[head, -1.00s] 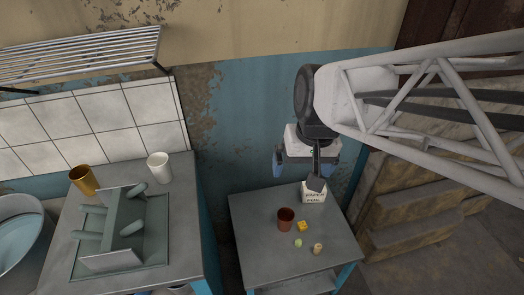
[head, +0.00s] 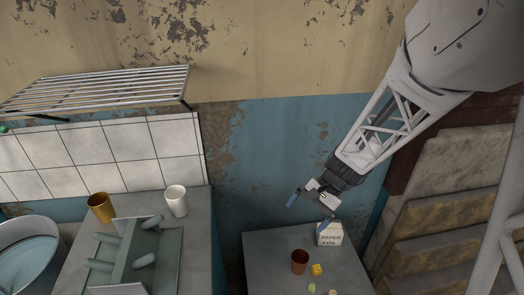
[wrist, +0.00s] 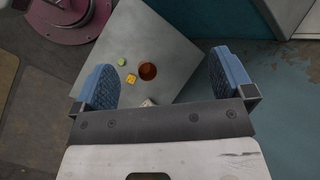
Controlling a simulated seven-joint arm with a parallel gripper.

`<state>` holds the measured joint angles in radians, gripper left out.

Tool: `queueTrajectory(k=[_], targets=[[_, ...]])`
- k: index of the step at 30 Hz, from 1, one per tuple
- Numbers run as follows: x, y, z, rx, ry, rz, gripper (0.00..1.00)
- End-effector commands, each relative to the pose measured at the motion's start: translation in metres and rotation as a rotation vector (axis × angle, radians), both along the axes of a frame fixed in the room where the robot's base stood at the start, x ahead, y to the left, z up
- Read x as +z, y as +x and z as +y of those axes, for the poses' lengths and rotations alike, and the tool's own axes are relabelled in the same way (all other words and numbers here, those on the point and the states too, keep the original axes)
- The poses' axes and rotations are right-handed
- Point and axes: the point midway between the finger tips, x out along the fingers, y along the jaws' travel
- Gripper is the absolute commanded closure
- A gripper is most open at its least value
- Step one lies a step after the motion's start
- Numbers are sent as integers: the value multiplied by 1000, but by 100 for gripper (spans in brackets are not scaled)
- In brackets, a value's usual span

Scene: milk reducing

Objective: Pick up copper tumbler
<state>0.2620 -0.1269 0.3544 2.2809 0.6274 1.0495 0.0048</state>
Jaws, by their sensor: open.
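A reddish-brown, copper-coloured tumbler (head: 300,262) stands upright on the small grey table in the head view. The wrist view looks down on the same tumbler (wrist: 148,71), with its open mouth showing between my fingers and well beyond them. My gripper (head: 309,211) is open and empty, above the table's far edge and near the carton. Its two blue finger pads also show wide apart in the wrist view (wrist: 163,80). A golden-orange cup (head: 101,207) stands on the left counter, far from my gripper.
A white carton (head: 330,234) stands behind the tumbler. A yellow block (head: 317,270) and a small green item (head: 312,288) lie close to it on the small table (head: 262,247). A white cup (head: 176,200) and a grey-green rack (head: 163,256) stand on the left counter.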

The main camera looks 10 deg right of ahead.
Motion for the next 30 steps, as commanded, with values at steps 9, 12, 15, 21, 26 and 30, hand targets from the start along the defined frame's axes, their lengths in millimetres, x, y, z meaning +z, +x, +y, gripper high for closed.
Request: queueTrajectory(k=[9,12,15,21,26,30], targets=[[-63,29,-19,-188,143,122,1],[-83,37,-25,-249,186,157,1],[-105,44,-32,-311,228,191,1],[-148,55,-46,-438,311,257,1],[-185,61,-58,-544,374,307,1],[-218,64,-68,-637,428,350,1]])
